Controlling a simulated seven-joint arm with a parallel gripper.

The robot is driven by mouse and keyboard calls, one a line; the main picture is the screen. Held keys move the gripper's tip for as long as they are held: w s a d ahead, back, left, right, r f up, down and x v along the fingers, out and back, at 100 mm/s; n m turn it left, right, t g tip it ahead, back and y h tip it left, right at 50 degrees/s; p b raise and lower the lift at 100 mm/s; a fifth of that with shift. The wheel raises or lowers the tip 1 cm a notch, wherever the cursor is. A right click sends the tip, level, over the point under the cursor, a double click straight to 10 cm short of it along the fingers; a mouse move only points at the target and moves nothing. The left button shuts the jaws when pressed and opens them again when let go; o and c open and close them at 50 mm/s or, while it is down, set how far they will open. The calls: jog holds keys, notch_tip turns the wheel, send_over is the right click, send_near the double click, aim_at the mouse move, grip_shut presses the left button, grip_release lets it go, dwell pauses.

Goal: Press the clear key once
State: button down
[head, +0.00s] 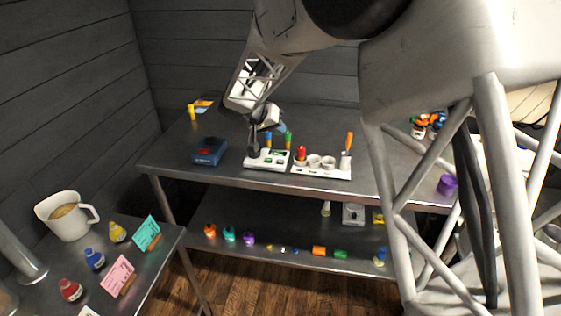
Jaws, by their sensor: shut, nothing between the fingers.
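A white panel (258,164) with small green patches lies on the steel table. Its keys are too small to read, so I cannot tell which one is the clear key. My gripper (254,151) is shut and empty, pointing down at the left end of this panel. Its fingertips look at or just above the panel; I cannot tell whether they touch it. The gripper hides part of the panel's left end.
A blue box (208,151) lies left of the panel. A white tray (322,173) with round cups, a red-topped item (301,153) and an orange-handled tool (349,141) adjoins it on the right. Blue and green upright items (288,139) stand behind. The table's front edge is clear.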

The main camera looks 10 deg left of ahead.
aim_at(279, 160)
jog(key=shift+f, duration=0.1)
dwell(0.3)
jog(key=shift+f, duration=4.25)
jog(key=shift+f, duration=0.85)
jog(key=shift+r, duration=0.1)
dwell(0.3)
jog(key=shift+r, duration=0.75)
jog(key=shift+r, duration=2.45)
